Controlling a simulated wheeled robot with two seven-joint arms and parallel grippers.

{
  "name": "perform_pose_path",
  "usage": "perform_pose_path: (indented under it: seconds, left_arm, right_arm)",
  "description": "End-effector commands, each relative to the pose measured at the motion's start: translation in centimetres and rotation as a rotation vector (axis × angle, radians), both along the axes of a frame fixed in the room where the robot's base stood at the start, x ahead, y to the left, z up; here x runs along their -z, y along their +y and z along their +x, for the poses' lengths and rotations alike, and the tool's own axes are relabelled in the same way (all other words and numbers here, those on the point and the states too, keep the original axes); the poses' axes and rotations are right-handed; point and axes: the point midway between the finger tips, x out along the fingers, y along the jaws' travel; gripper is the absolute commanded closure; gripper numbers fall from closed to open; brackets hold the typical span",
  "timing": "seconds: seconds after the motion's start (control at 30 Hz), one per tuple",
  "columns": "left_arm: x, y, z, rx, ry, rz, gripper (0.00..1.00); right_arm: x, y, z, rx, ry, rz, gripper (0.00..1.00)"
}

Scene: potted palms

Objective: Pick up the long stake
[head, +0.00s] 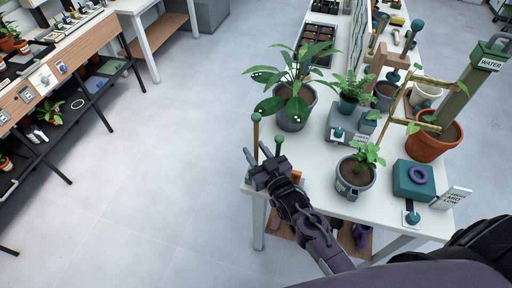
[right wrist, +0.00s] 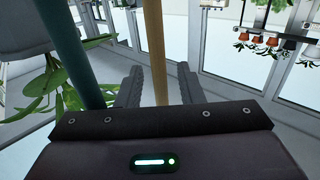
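A wooden stake (head: 256,133) with a round knob stands upright at the near left corner of the white table (head: 315,200). A shorter-looking teal stake (head: 279,147) stands just right of it. My right gripper (head: 256,158) is at that corner, its fingers apart. In the right wrist view, the wooden stake (right wrist: 155,50) runs between the two open fingers (right wrist: 158,88), with a gap visible on at least one side. The teal stake (right wrist: 68,50) passes outside the fingers on the left. The stakes' lower ends are hidden behind my gripper. My left gripper is not in view.
A large potted palm (head: 292,118) stands close behind the stakes. A small potted plant (head: 356,180), a teal box (head: 414,180) and a terracotta pot (head: 433,147) are further right. The floor left of the table is clear.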

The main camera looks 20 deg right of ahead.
Motion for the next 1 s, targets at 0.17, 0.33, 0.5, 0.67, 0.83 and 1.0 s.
perform_pose_path:
  seconds: [0.17,0.33,0.5,0.67,0.83,1.0]
  left_arm:
    - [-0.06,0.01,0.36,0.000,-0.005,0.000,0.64]
    - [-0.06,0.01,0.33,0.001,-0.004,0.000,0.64]
    - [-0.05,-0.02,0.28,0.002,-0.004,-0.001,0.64]
    - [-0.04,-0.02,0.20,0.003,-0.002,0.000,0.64]
    - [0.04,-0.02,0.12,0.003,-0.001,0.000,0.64]
    - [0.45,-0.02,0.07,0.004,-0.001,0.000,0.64]
  right_arm:
    - [0.08,0.08,0.26,0.000,0.001,0.000,0.66]
    - [0.07,0.07,0.24,0.000,0.001,0.000,0.78]
    - [0.07,0.07,0.23,0.000,0.001,0.000,1.00]
    - [0.06,0.05,0.22,0.000,0.001,0.000,1.00]
    - [-0.05,0.05,0.22,0.000,0.000,0.000,1.00]
    - [-0.91,0.05,0.22,0.000,-0.001,0.000,1.00]
